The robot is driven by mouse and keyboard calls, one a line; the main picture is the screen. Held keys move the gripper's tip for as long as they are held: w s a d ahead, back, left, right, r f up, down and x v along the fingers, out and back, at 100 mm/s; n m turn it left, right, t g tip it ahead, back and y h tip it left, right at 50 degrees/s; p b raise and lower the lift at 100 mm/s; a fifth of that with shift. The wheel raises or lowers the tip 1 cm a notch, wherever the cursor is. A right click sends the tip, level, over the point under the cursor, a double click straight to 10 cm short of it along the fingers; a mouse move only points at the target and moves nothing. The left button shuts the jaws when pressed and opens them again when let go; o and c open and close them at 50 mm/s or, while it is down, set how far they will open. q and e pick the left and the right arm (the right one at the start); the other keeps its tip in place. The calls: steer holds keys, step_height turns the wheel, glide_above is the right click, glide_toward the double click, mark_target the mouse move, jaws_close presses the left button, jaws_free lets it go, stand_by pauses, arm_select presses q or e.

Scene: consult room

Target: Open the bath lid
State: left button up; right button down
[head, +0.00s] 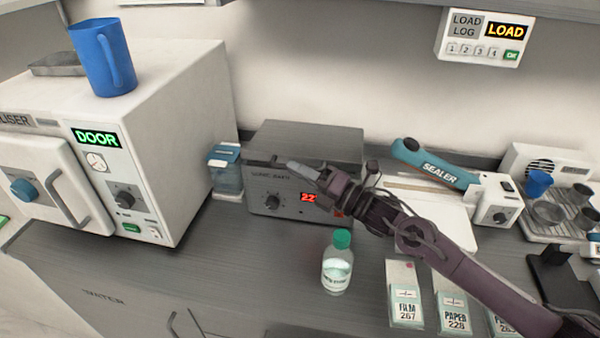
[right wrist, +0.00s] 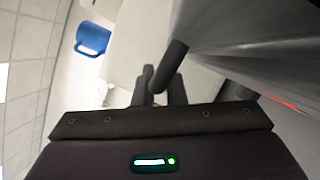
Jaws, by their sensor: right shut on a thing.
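The grey bath (head: 290,205) stands on the counter against the wall, with a dial and a red display reading 22 on its front. Its lid (head: 315,136) lies flat and looks closed. My right gripper (head: 302,170) is at the lid's front edge, reached from the right. It is shut on the dark lid handle, whose round bar (right wrist: 170,66) shows at the fingers in the right wrist view. The gripper and arm hide much of the handle and part of the bath's front. My left gripper is not in view.
A white steriliser (head: 190,120) with a blue jug (head: 103,58) on top stands left. A blue-lidded container (head: 227,172) is beside the bath. A green-capped bottle (head: 337,263) stands in front, near film and paper boxes (head: 404,295). A sealer (head: 440,165) is right.

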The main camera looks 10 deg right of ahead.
steer(key=w+r+m+h+p, duration=0.1)
steer(key=w+r+m+p, duration=0.1)
steer(key=r, duration=0.4)
steer(key=w+d+r+m+h+p, duration=0.1)
steer(key=w+r+m+p, duration=0.1)
steer(key=r, duration=0.4)
steer(key=shift+w+d+m+p, duration=0.3)
steer(key=shift+w+m+p, duration=0.05)
steer(key=shift+m+p, duration=0.2)
steer(key=shift+r, duration=0.1)
steer(key=c, duration=1.5)
jaws_free()
